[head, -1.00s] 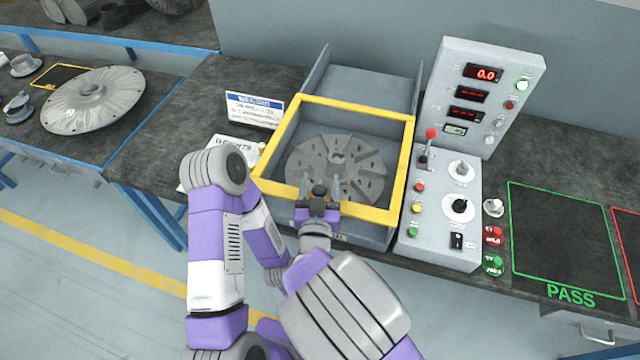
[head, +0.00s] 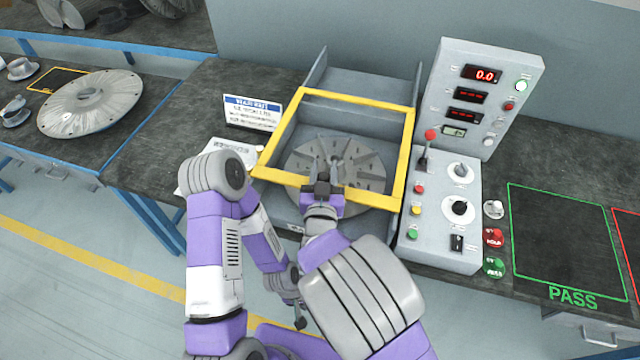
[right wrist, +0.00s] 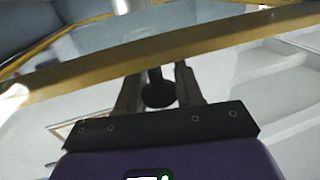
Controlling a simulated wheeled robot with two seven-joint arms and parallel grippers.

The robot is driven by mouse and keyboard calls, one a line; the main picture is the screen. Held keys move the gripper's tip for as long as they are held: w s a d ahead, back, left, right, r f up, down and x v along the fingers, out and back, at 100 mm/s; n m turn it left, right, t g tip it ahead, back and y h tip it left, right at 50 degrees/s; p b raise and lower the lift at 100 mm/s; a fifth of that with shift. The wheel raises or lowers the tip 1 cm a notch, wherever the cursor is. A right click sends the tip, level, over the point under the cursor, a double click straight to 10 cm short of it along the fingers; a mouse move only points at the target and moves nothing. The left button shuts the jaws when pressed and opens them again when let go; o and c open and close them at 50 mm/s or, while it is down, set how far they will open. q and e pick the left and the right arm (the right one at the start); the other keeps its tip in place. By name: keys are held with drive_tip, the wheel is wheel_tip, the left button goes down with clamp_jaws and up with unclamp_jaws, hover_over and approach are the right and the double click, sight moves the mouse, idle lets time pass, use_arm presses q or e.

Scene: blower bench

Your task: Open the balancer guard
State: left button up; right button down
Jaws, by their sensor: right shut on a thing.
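The balancer guard is a yellow-edged frame (head: 407,150) over a grey box that holds a grey bladed disc (head: 290,160). Its front bar stands raised in front of the disc. My right gripper (head: 325,172) is at the middle of that bar. In the right wrist view my right gripper (right wrist: 158,92) has its two fingers on either side of a dark round handle (right wrist: 157,95), just below the yellow bar (right wrist: 150,52). My left arm is folded at the left, and its gripper (head: 299,316) hangs low in front of the bench, mostly hidden; its jaws are unclear.
A control box (head: 440,220) with knobs and buttons stands close at the guard's right, with a display panel (head: 480,95) behind. The green PASS area (head: 565,240) is clear.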

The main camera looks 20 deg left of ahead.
drive_tip(key=shift+w, duration=0.1)
drive_tip(key=c, duration=0.7)
unclamp_jaws()
drive_tip(key=s, duration=0.2)
drive_tip(key=s+d, duration=0.1)
drive_tip(key=s, duration=0.4)
drive_tip(key=shift+s+d+p, duration=0.25)
drive_tip(key=shift+p, duration=0.05)
